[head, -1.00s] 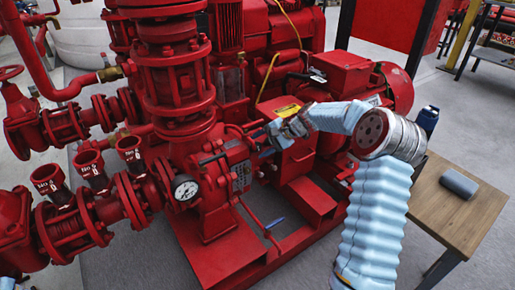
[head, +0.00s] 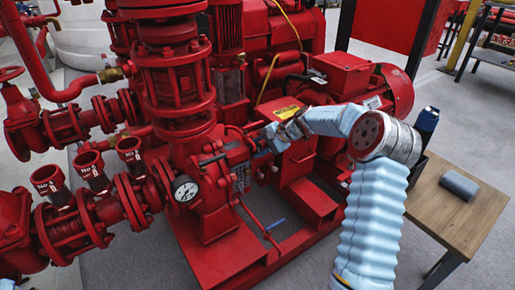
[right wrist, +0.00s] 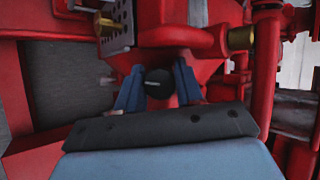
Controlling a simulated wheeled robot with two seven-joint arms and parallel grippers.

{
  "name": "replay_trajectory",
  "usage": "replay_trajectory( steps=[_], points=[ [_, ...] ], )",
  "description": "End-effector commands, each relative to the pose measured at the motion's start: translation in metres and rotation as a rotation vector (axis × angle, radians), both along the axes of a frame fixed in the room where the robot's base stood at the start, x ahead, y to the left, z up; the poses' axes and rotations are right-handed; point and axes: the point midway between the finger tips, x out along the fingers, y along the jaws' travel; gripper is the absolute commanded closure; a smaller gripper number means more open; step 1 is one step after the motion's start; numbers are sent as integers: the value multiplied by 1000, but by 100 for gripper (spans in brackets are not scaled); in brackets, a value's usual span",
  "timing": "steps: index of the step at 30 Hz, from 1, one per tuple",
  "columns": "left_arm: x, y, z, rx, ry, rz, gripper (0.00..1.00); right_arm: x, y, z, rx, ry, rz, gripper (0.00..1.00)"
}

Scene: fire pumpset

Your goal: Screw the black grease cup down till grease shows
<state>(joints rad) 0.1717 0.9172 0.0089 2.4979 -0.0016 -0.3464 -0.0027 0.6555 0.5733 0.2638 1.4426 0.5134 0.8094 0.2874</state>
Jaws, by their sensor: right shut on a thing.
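The black grease cup (right wrist: 159,83) shows in the right wrist view as a round black cap between two blue fingers. My right gripper (right wrist: 158,92) is shut on it, one finger on each side. In the head view my right gripper (head: 268,138) reaches in from the right to the red pump's bearing housing. The cup itself cannot be made out there, and no grease can be made out in either view. My left gripper is not in view.
A pressure gauge (head: 185,189) and red flanged pipes stand left of my right gripper. A red motor (head: 352,78) is behind it. A brass fitting (right wrist: 241,37) sits near the cup. A wooden table (head: 462,215) at right holds a grey object (head: 459,184).

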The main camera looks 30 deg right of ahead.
Motion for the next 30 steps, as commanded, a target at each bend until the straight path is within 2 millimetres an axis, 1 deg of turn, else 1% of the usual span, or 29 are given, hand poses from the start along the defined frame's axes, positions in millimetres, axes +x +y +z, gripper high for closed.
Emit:
replay_trajectory(
  steps=[11,24,30],
  points=[
    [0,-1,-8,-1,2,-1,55,-1,1,-3,81,9,-75,94],
    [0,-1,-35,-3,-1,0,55,-1,2,-4,310,28,-303,95],
    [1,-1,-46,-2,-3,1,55,0,2,-3,387,33,-380,95]
  ],
)
